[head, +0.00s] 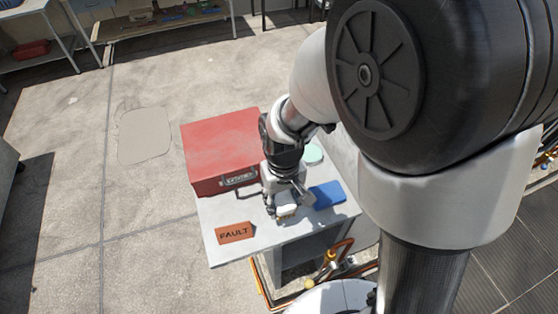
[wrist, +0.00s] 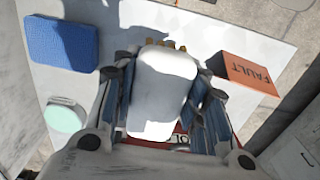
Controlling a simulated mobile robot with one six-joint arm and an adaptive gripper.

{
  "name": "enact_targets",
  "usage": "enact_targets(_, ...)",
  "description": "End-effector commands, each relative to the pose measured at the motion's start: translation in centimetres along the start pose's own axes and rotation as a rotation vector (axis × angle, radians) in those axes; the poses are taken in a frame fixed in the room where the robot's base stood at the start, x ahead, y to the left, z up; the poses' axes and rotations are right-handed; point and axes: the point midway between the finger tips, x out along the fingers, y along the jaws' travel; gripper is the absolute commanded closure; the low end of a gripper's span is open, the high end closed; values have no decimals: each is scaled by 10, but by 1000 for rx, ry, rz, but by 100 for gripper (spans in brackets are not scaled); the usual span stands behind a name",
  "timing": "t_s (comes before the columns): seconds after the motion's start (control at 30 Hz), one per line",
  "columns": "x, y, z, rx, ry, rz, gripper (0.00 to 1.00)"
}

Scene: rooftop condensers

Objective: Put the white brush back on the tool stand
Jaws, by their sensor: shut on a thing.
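The white brush (wrist: 160,85) has a smooth white body, with tan bristles showing at its far end in the wrist view. My gripper (head: 283,206) is shut on it, with one finger on each side of the body. In the head view the brush (head: 286,198) is small and partly hidden by the fingers. It is over the pale top of a small stand (head: 278,232); I cannot tell whether it touches the surface. No other stand that is clearly a tool stand shows.
On the pale top are a red toolbox (head: 222,146), a blue sponge-like block (head: 327,194), a mint round item (head: 314,154) and an orange FAULT tag (head: 235,232). Workbenches (head: 160,25) stand at the back. The concrete floor to the left is mostly clear.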

Motion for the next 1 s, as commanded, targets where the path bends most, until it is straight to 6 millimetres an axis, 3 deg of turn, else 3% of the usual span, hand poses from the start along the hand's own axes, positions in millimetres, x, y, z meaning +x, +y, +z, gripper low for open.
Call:
enact_targets(0.03, 10, 0, 0, 1, -2, 0, 89)
enact_targets(0.27, 24, 0, 0, 1, -1, 0, 89)
enact_targets(0.5, 59, 0, 0, 1, -1, 0, 89)
enact_targets(0.7, 59, 0, 0, 1, 0, 0, 94)
enact_targets(0.73, 59, 0, 0, 1, 0, 0, 59)
enact_targets(1.0, 59, 0, 0, 1, 0, 0, 41)
